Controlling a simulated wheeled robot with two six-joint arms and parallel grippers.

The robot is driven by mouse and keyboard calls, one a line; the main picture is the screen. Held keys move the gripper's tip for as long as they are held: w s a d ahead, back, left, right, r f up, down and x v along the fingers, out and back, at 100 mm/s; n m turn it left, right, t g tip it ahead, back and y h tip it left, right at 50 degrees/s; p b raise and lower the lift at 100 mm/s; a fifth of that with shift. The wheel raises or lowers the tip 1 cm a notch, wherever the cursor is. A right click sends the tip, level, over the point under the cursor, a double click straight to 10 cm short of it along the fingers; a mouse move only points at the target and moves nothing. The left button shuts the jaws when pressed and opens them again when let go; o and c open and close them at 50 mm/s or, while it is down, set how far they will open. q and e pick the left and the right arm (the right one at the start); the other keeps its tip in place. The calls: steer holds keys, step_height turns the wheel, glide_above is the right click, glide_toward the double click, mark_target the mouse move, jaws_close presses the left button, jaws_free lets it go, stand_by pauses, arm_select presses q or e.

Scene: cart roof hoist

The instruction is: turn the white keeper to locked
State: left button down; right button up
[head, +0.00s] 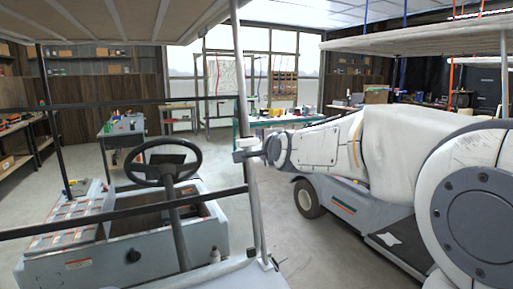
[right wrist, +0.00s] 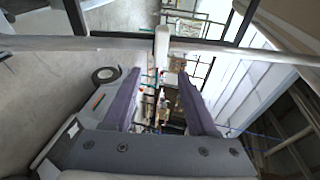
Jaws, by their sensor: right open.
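The white keeper (right wrist: 161,46) is a small white block on the pale roof post (right wrist: 110,43) in the right wrist view. It stands across the post, just beyond my fingertips and roughly centred between them. My right gripper (right wrist: 158,76) is open, its two purple fingers apart with nothing between them. In the head view the right gripper (head: 248,152) reaches in from the right to the post, and the keeper (head: 247,143) is a small pale patch beside it. Whether the fingers touch it I cannot tell. My left gripper is not in view.
A cart with a black steering wheel (head: 163,161) fills the left, under a roof (head: 110,20). Dark horizontal bars (head: 120,213) cross in front of it. A second cart (head: 345,203) stands behind my right arm. Bare floor (head: 290,240) lies between the carts.

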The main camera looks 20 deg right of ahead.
steer(key=v, duration=0.3)
steer(key=shift+s, duration=0.1)
steer(key=s+a+f+n+g+y, duration=0.4)
steer(key=s+a+f+n+g, duration=0.4)
steer(key=s+a+f+n, duration=0.75)
steer(key=s+d+f+n+g+h, duration=0.1)
steer(key=s+f+n+g, duration=0.2)
steer(key=s+f, duration=0.3)
steer(key=s+f+n+g+h, duration=0.1)
steer(key=s+f+n+g, duration=0.3)
steer(key=s, duration=1)
step_height(320, 180, down, 3)
steer(key=shift+d+n+g+h, duration=0.3)
steer(key=shift+d+n+h, duration=0.1)
steer(key=shift+n, duration=0.85)
steer(key=shift+s, duration=0.15)
